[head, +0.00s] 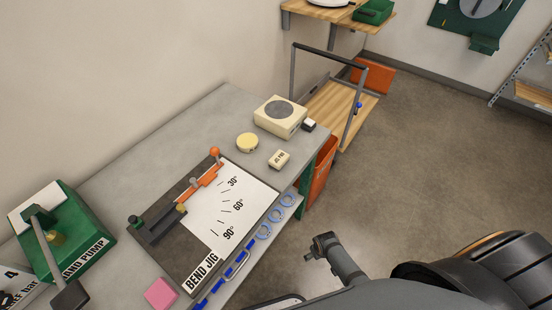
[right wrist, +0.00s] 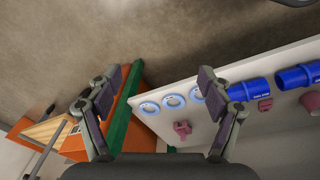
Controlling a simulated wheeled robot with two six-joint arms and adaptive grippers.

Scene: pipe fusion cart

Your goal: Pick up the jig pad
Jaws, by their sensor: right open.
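A small cream block with dark lettering (head: 279,159), which appears to be the jig pad, lies on the grey bench top. It sits beyond the bend jig board (head: 200,268), near the bench's front edge; its lettering is too small to read surely. My right gripper (right wrist: 160,82) is open and empty in the right wrist view, out in front of a pale lower shelf. The jig pad does not show in that view. My left gripper is not in view.
A round yellow tin (head: 247,142), a cream box with a round dark top (head: 280,117) and a small black-and-white item (head: 309,125) stand near the pad. A pink block (head: 161,293) and green hand pump (head: 65,235) are nearer. Blue rings (right wrist: 173,101) are on the shelf.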

